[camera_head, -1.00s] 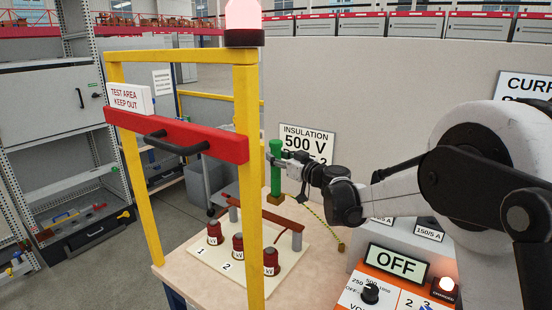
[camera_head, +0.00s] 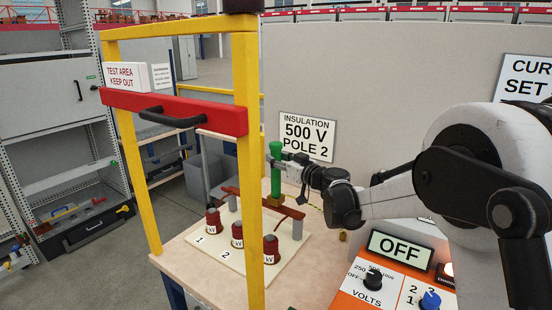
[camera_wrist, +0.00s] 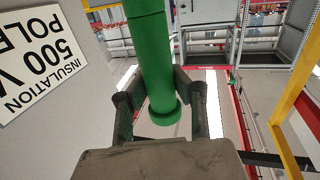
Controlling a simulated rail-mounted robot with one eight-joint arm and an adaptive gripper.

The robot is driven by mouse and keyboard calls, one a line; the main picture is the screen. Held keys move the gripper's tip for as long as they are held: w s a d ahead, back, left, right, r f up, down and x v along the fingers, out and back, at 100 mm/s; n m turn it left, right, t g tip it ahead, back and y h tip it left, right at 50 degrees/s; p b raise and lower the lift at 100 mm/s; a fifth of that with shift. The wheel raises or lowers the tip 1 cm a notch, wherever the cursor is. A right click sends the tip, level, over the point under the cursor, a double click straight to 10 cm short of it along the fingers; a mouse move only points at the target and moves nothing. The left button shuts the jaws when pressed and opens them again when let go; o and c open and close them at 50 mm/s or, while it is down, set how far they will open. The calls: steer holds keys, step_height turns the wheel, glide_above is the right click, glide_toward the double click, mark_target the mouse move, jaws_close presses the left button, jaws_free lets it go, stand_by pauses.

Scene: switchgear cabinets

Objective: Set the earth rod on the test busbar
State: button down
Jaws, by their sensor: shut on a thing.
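The earth rod (camera_head: 277,162) has a green handle and a brown block-like clamp at its lower end. My gripper (camera_head: 281,162) is shut on the handle and holds the rod roughly upright. In the wrist view the green rod (camera_wrist: 155,65) stands between the two dark fingers (camera_wrist: 160,105). The test busbar (camera_head: 290,211) is a red-brown bar on grey posts above a cream board. The clamp overlaps the bar in the head view; whether it touches cannot be told. The clamp is out of sight in the wrist view.
Several dark red insulators marked kV (camera_head: 237,236) stand in front of the bar. A yellow frame (camera_head: 247,170) with a red crossbar (camera_head: 175,112) stands left of the rod. An orange tester (camera_head: 385,285) reading OFF is at lower right.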

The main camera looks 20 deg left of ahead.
steer(key=shift+f+b, duration=0.5)
steer(key=shift+f, duration=0.05)
stand_by(1.1)
steer(key=shift+r, duration=0.15)
stand_by(1.0)
